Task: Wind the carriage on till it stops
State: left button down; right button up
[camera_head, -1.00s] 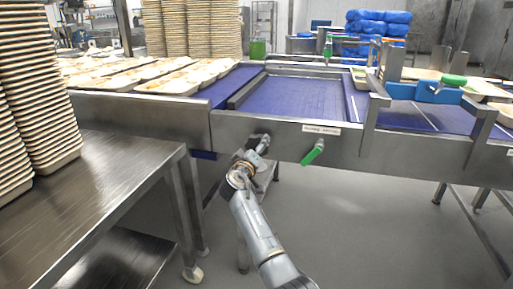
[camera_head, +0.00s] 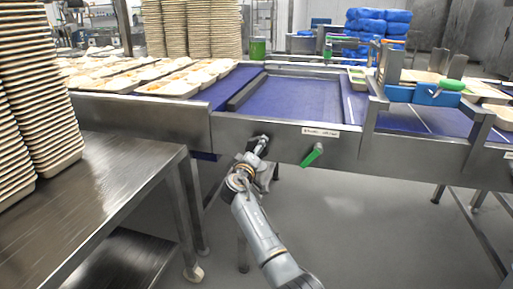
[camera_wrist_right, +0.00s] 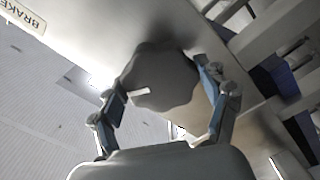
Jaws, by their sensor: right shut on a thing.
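My right gripper (camera_head: 258,148) is at the front side of the conveyor frame, below the blue belt. In the right wrist view, its two fingers (camera_wrist_right: 162,105) are closed on opposite sides of a dark grey lobed knob (camera_wrist_right: 160,78) with a small white mark. A blue block with a green handle (camera_head: 437,94) sits on a metal frame across the belt at the right. I cannot tell whether it is the carriage. My left gripper is not in view.
A green lever (camera_head: 312,155) hangs from the conveyor front (camera_head: 235,128), right of my gripper. A label reading BRAKE (camera_wrist_right: 25,18) shows in the wrist view. Filled trays (camera_head: 170,87) lie on the belt at left. A steel table (camera_head: 115,185) with stacked trays stands at left.

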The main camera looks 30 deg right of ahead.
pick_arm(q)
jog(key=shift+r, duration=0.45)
pick_arm(e)
jog(key=shift+n, duration=0.6)
pick_arm(q)
jog(key=shift+p, duration=0.3)
pick_arm(e)
jog(key=shift+r+n+p, duration=0.1)
jog(key=shift+n+p, duration=0.5)
jog(key=shift+n, duration=0.2)
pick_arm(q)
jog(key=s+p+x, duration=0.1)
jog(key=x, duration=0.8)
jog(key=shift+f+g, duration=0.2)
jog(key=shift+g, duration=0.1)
pick_arm(e)
jog(key=shift+a+n, duration=0.1)
jog(key=shift+n, duration=0.7)
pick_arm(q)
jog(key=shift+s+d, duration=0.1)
pick_arm(e)
jog(key=shift+n+p, duration=0.8)
jog(key=shift+n, duration=0.1)
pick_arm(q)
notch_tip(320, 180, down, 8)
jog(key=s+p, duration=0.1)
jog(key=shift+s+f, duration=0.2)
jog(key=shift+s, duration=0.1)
pick_arm(e)
jog(key=shift+n, duration=0.7)
